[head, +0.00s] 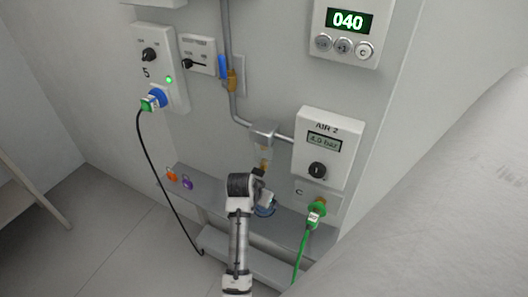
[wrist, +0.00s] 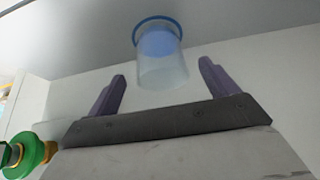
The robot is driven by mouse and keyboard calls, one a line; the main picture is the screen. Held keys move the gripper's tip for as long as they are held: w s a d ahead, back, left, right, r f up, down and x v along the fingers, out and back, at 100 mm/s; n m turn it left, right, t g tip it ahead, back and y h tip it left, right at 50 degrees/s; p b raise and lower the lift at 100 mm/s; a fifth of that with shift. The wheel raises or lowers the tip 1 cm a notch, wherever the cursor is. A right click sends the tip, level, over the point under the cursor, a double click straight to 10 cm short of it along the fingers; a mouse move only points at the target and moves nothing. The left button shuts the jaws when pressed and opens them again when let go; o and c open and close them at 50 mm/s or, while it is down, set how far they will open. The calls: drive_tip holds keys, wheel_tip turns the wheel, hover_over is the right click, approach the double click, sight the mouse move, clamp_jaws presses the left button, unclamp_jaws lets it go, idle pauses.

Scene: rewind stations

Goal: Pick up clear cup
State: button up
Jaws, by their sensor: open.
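The clear cup (wrist: 162,72) is see-through, with a blue ring at one end and a bluish patch inside. In the wrist view it stands with the ring end against a grey surface, in line with the gap between my fingers. In the head view it shows as a small blue and clear shape (head: 265,210) on the grey ledge, partly hidden by my gripper (head: 264,193). My gripper's two purple fingers (wrist: 162,70) are open and empty. Space shows on both sides of the cup; I cannot tell whether its near end lies between the fingertips.
A green plug and cable (head: 315,215) sit right of the gripper, below the AIR 2 box (head: 325,150). A filter with a clear bowl (head: 264,145) hangs from the pipe above. Orange (head: 172,175) and purple (head: 187,184) pieces lie on the ledge (head: 215,200) at left.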

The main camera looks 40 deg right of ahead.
drive_tip(key=x, duration=0.5)
drive_tip(key=shift+w+d+f+p, duration=0.1)
drive_tip(key=shift+f+p, duration=0.1)
drive_tip(key=shift+p, duration=0.1)
drive_tip(key=shift+c, duration=0.4)
drive_tip(key=c, duration=1.1)
drive_tip(key=shift+r, duration=0.1)
drive_tip(key=shift+r, duration=0.1)
